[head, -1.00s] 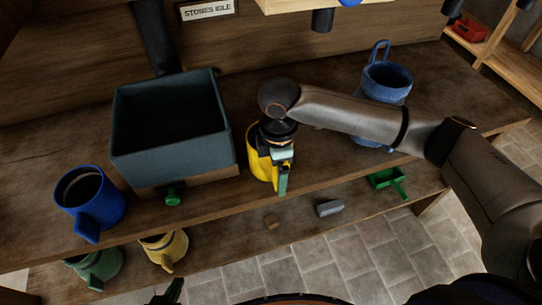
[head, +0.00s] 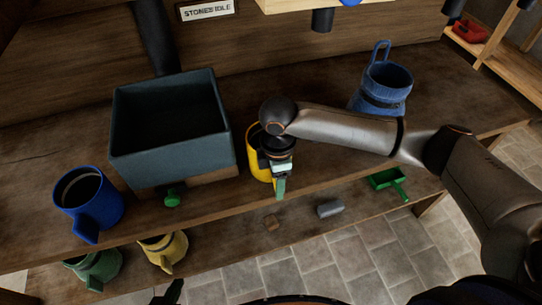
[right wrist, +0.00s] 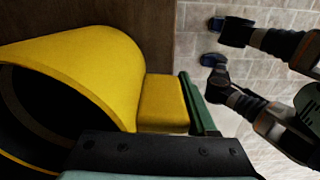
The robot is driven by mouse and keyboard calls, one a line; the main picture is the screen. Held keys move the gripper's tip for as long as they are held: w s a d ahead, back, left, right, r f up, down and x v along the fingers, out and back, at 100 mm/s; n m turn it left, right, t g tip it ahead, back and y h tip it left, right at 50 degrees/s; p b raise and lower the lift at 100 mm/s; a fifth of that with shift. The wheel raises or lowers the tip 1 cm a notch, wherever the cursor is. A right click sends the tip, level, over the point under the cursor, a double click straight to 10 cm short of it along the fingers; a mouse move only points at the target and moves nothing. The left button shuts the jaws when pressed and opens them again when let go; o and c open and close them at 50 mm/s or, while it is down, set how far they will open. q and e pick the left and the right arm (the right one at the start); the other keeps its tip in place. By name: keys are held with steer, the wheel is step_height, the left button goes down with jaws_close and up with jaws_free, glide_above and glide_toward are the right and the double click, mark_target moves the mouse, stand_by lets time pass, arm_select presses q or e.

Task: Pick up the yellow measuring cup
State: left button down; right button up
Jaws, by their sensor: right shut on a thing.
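The yellow measuring cup (head: 254,161) stands on the upper shelf of the wooden bench, right of the dark bin, partly hidden by my right arm. My right gripper (head: 280,180) is at its front side and shut on its handle. In the right wrist view the cup (right wrist: 90,65) shows large with its dark open mouth to the left, and its block-like handle (right wrist: 162,103) lies by a green finger. My left gripper (head: 170,293) shows only as a small dark part at the bottom edge; its jaw state is unclear.
A dark bin (head: 130,152) stands left of the cup, and a blue mug (head: 92,203) farther left. A large blue pitcher (head: 385,85) stands behind my right arm. A green scoop (head: 388,179), a grey piece (head: 330,208) and two lower cups, green (head: 95,268) and yellow (head: 165,250), lie below.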

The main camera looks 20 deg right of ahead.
jaws_close()
stand_by(0.5)
